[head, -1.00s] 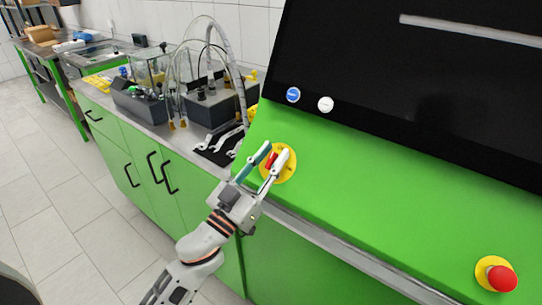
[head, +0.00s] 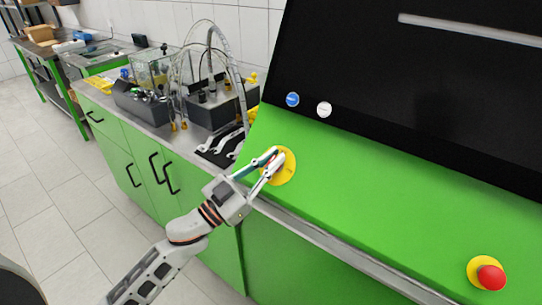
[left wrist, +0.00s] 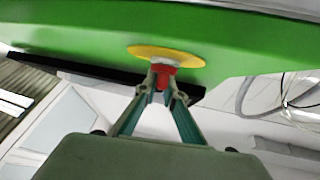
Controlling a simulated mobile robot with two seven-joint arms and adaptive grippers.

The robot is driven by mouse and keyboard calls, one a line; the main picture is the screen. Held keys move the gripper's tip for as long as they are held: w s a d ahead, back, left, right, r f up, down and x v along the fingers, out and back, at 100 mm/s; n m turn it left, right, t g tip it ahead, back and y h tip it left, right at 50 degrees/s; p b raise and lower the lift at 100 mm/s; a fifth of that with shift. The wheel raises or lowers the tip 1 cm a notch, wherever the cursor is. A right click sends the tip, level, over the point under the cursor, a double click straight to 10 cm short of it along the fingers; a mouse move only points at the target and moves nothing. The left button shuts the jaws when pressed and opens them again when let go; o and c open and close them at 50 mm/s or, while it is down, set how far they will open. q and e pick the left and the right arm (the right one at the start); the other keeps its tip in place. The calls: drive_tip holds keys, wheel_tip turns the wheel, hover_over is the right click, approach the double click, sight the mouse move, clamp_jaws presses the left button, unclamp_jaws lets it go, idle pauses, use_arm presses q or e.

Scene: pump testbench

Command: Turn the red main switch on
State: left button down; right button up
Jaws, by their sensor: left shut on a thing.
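The red main switch (left wrist: 163,69) has a red handle on a round yellow plate. In the head view the yellow plate (head: 286,172) sits on the sloped green panel (head: 345,180), and the fingers mostly hide the red handle. My left gripper (head: 275,159) has its fingertips at the plate, closed in on the handle. In the left wrist view the two fingertips (left wrist: 162,84) are on either side of the red handle, with the yellow plate (left wrist: 168,54) just beyond. The handle's exact angle is hard to tell. My right gripper is not in view.
A red emergency stop button (head: 490,277) is on the panel at the lower right. A blue button (head: 292,99) and a white button (head: 324,109) sit above the switch. Wrenches (head: 228,146) and a pump setup (head: 215,105) stand on the bench to the left.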

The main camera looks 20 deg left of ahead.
use_arm(q)
drive_tip(key=m+g+h+p, duration=0.1)
drive_tip(key=m+g+h, duration=0.1)
drive_tip(key=m, duration=0.1)
drive_tip(key=m+g+h+p, duration=0.1)
drive_tip(key=m+g+h, duration=0.1)
drive_tip(key=m+g, duration=0.1)
drive_tip(key=shift+r, duration=0.2)
drive_tip(key=m+g+h, duration=0.1)
drive_tip(key=m+g, duration=0.4)
drive_tip(key=shift+d+f+g+p, duration=0.1)
drive_tip(key=shift+g+p, duration=0.2)
drive_tip(key=shift+p, duration=0.1)
drive_tip(key=m+g, duration=0.4)
drive_tip(key=shift+s+f, duration=0.15)
drive_tip(key=shift+s+d+f+m+g+y+b, duration=0.15)
drive_tip(key=shift+m+g+y, duration=0.5)
drive_tip(key=shift+m+g, duration=0.35)
drive_tip(key=shift+s+a+f+m+g+y+b, duration=0.1)
drive_tip(key=shift+m+g+y+b, duration=0.05)
drive_tip(key=shift+m+g+y, duration=0.65)
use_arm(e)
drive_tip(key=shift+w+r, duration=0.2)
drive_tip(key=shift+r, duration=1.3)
use_arm(q)
drive_tip(key=shift+m+g, duration=0.3)
drive_tip(key=shift+g, duration=0.1)
drive_tip(key=shift+d, duration=0.1)
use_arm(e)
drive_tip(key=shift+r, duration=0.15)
